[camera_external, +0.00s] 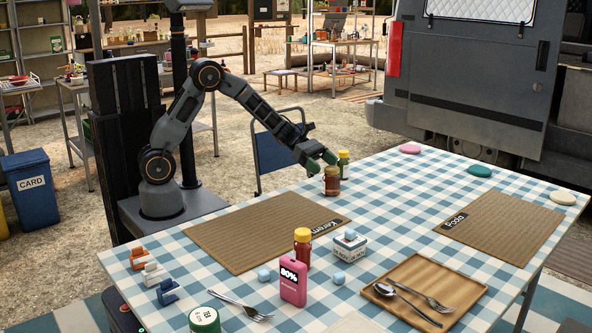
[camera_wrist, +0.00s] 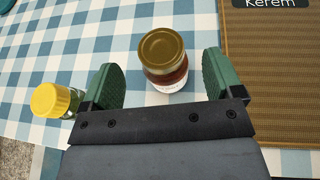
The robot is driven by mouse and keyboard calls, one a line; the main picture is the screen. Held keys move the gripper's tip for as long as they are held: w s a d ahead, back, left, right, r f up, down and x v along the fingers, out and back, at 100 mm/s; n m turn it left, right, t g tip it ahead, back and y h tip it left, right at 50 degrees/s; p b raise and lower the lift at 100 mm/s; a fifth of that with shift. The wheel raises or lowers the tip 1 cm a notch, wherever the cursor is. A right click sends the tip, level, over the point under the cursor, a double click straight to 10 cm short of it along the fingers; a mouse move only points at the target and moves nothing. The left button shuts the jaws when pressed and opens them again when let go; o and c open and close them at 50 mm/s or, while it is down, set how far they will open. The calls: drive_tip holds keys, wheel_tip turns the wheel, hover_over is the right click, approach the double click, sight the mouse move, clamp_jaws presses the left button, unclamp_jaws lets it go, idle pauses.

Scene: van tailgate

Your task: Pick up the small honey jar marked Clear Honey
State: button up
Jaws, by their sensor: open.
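A small jar (camera_external: 332,182) with a gold-brown lid and dark amber contents stands upright on the checked tablecloth. In the wrist view the jar (camera_wrist: 166,62) shows a white label, too small to read, so I cannot confirm it says Clear Honey. My gripper (camera_external: 319,163) is open at the jar, reaching down from the left. In the wrist view the green fingers of my gripper (camera_wrist: 161,75) lie on either side of the jar, with a gap on each side and nothing held.
A yellow-lidded small container (camera_external: 343,163) stands close by, outside the left finger in the wrist view (camera_wrist: 50,100). A woven placemat (camera_external: 255,235) marked Kerem lies beside the jar. A red-bodied, yellow-capped bottle (camera_external: 302,250) and a pink bottle (camera_external: 293,285) stand nearer the front.

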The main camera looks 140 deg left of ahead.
sight(332, 168)
drive_tip(key=x, duration=0.4)
drive_tip(key=shift+w, duration=0.1)
drive_tip(key=shift+c, duration=0.5)
drive_tip(key=c, duration=1.1)
